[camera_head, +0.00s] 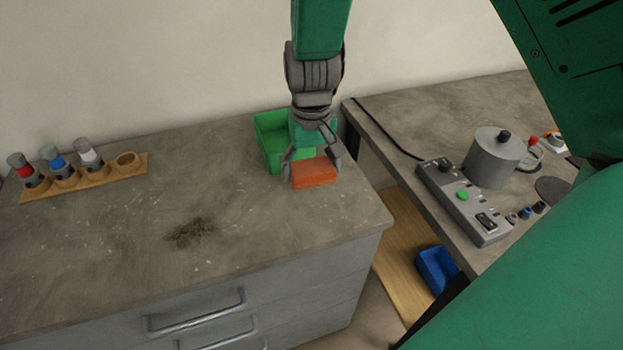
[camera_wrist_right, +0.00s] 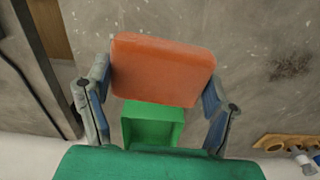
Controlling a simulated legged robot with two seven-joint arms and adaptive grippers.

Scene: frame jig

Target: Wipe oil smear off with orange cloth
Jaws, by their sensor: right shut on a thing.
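The orange cloth (camera_head: 314,173) is a thick folded block, held between the fingers of my right gripper (camera_head: 312,160). In the right wrist view the cloth (camera_wrist_right: 162,68) spans between the two fingers of my gripper (camera_wrist_right: 158,85). The cloth is over the right part of the grey counter (camera_head: 240,190), in front of the green bin; I cannot tell whether it touches the counter. The dark oil smear (camera_head: 191,232) lies on the counter to the left and nearer. It also shows in the right wrist view (camera_wrist_right: 290,65). My left gripper is out of view.
A green bin (camera_head: 268,145) stands behind the cloth. A wooden rack (camera_head: 90,178) with capped bottles is at the left. The counter between cloth and smear is clear.

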